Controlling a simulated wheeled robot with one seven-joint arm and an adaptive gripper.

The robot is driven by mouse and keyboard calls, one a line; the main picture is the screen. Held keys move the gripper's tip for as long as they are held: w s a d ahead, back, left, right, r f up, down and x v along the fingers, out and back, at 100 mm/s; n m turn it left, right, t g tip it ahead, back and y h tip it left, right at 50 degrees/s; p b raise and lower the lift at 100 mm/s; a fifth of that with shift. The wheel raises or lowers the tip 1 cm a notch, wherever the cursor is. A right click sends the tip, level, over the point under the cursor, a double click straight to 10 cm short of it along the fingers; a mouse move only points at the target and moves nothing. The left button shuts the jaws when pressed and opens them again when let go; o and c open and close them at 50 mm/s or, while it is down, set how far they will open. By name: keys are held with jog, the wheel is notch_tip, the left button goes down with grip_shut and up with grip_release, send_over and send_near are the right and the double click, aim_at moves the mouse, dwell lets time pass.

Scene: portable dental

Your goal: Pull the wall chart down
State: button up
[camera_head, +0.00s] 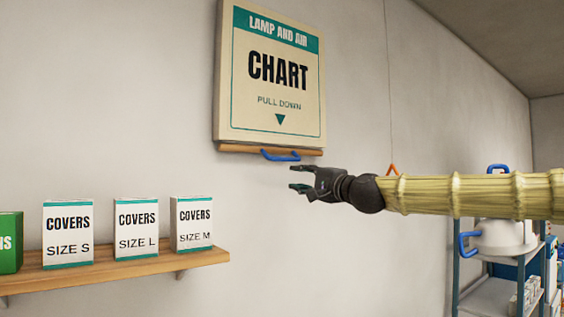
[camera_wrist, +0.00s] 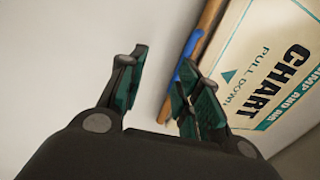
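The wall chart (camera_head: 268,105) hangs on the wall, cream with teal bands and the words "CHART" and "PULL DOWN". A wooden bar (camera_head: 245,148) runs along its lower edge, with a blue handle (camera_head: 280,156) under it. My gripper (camera_head: 296,178) is open, just below and slightly right of the handle in the head view, and holds nothing. In the wrist view the chart (camera_wrist: 268,70) shows tilted at the right. The blue handle (camera_wrist: 187,72) is there partly hidden behind the right finger of my gripper (camera_wrist: 160,90), and does not appear to be between the fingers.
A wooden shelf (camera_head: 130,269) at lower left holds several boxes of covers (camera_head: 136,229) and a green box (camera_head: 9,243). At right, behind my arm, a metal rack (camera_head: 490,297) bears a white container (camera_head: 502,238) with blue handles. The wall below the chart is clear.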

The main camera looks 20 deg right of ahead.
aim_at(286, 160)
notch_tip(286, 160, up, 4)
jog(key=d, duration=0.1)
jog(key=shift+t, duration=0.3)
jog(key=shift+p+x, duration=2.95)
jog(key=shift+x, duration=2.05)
jog(key=shift+f, duration=0.1)
grip_shut()
